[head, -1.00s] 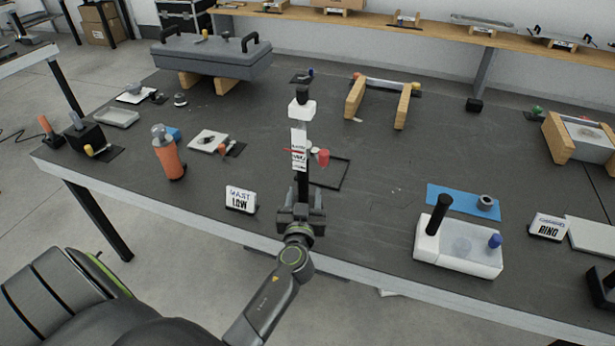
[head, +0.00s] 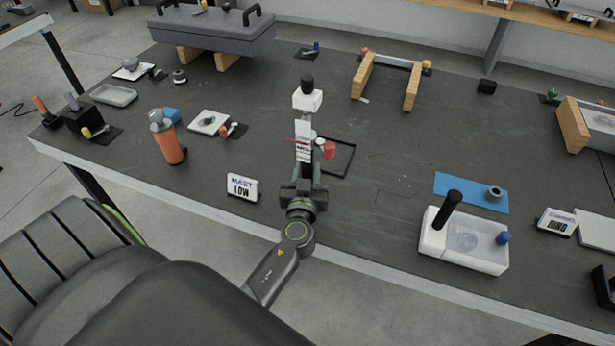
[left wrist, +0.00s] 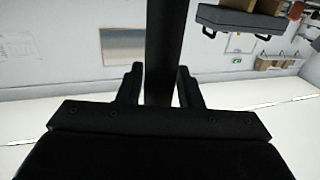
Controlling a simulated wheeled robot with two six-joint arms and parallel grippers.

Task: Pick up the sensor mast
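The sensor mast (head: 304,128) is a thin upright black post with white labels, a white box and a black cap on top. It stands at the front middle of the table. My left gripper (head: 303,178) is low on the post, and its arm and palm hide the mast's foot in the head view. In the left wrist view the black post (left wrist: 163,45) runs between the two fingers of the left gripper (left wrist: 161,82). My right gripper is not in view.
A "MAST LOW" sign (head: 242,187) stands left of the gripper. A red-capped piece (head: 329,150) and a black frame (head: 347,162) are close right of the mast. An orange bottle (head: 168,142) is left, a white tray (head: 450,250) right. The table between mast and tray is mostly clear.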

